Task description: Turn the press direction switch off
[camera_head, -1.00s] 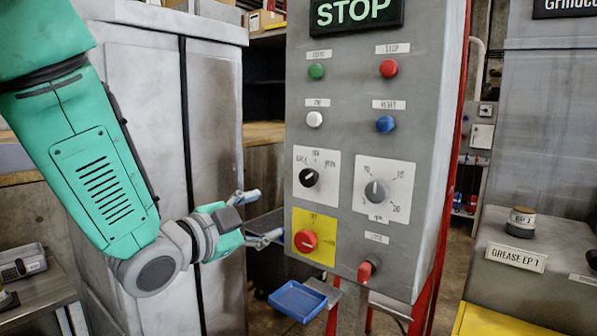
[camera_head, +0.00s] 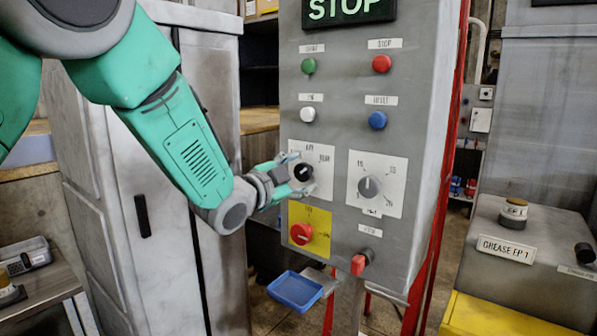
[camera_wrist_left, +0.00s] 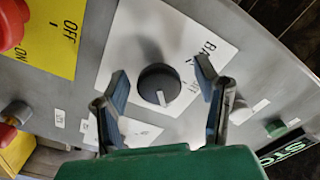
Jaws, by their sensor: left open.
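The press direction switch is a round black knob (camera_head: 303,171) on a white labelled plate on the grey control panel (camera_head: 335,235). In the left wrist view the knob (camera_wrist_left: 158,86) shows a white pointer line, and part of its plate lettering is covered by a finger. My left gripper (camera_head: 298,174) is at the knob in the head view. In the wrist view its two fingers (camera_wrist_left: 164,88) are spread open, one on each side of the knob, with visible gaps. I cannot tell how far the fingertips are from the panel face. My right gripper is not in view.
A grey dial (camera_head: 369,187) sits right of the switch. A red knob on a yellow plate (camera_head: 301,233) is below, and a red switch (camera_head: 361,262) is at lower right. White, blue, green and red buttons are above. A blue tray (camera_head: 295,291) is below the panel.

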